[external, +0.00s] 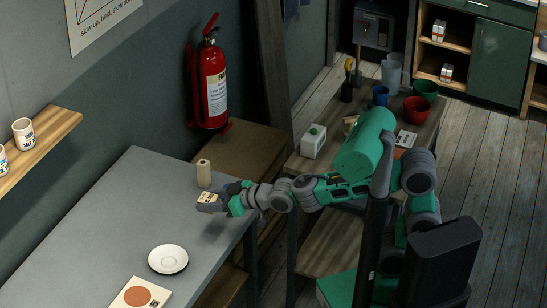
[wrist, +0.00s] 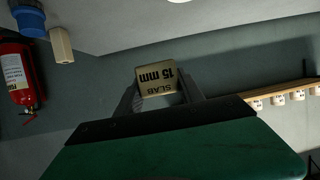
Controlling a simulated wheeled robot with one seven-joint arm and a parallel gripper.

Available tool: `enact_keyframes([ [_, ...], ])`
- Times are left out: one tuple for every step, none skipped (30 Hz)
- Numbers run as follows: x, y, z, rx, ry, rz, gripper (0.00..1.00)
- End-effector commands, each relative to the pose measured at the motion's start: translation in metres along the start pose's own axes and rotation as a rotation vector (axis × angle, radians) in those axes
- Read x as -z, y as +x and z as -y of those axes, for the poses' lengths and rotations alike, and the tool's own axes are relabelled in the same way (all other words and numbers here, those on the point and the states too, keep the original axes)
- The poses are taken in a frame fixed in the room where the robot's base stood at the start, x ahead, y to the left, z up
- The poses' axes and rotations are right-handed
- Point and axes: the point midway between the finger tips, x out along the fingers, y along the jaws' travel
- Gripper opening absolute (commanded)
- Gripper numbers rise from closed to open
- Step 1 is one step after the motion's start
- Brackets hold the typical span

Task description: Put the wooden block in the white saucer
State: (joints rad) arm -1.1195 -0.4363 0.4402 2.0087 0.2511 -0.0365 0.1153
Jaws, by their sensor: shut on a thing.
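The wooden block (external: 207,197) is a small pale beige piece held in my gripper (external: 209,203), above the grey table's right part. In the wrist view the block (wrist: 157,76) shows dark lettering, "SLAB 15 mm", upside down, between the two fingers of my gripper (wrist: 158,93), which is shut on it. The white saucer (external: 168,259) lies flat on the table, to the left of and nearer than the block in the external view, and looks empty. Only a sliver of a white round thing, likely the saucer (wrist: 190,1), shows at the wrist view's top edge.
A tan upright piece (external: 203,172) stands on the grey table (external: 115,212) just behind my gripper, with a blue object (external: 233,187) close by. A card with an orange disc (external: 137,297) lies in front of the saucer. Table surface between gripper and saucer is clear.

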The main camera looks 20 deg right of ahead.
Motion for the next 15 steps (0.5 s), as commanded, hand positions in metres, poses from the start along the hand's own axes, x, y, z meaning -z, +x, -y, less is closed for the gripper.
enact_keyframes([
  [-0.004, -0.004, 0.016, 0.049, -0.02, 0.002, 0.05],
  [-0.009, -0.005, 0.026, 0.08, -0.033, 0.004, 0.05],
  [-0.017, -0.006, 0.038, 0.121, -0.05, 0.004, 0.05],
  [-0.022, -0.008, 0.047, 0.15, -0.062, 0.005, 0.05],
  [-0.028, -0.009, 0.054, 0.179, -0.074, 0.005, 0.05],
  [-0.035, -0.011, 0.063, 0.213, -0.088, 0.004, 0.05],
  [-0.039, -0.012, 0.067, 0.237, -0.097, 0.003, 0.05],
  [-0.043, -0.013, 0.071, 0.258, -0.106, 0.003, 0.05],
  [-0.047, -0.013, 0.073, 0.275, -0.113, 0.003, 0.05],
  [-0.049, -0.014, 0.074, 0.286, -0.117, 0.002, 0.05],
  [-0.05, -0.013, 0.073, 0.292, -0.12, 0.001, 0.05],
  [-0.05, -0.012, 0.073, 0.299, -0.122, 0.001, 0.05],
  [-0.051, -0.01, 0.074, 0.303, -0.125, 0.002, 0.05],
  [-0.051, -0.006, 0.075, 0.307, -0.126, 0.003, 0.05],
  [-0.052, 0.001, 0.077, 0.308, -0.127, 0.005, 0.05],
])
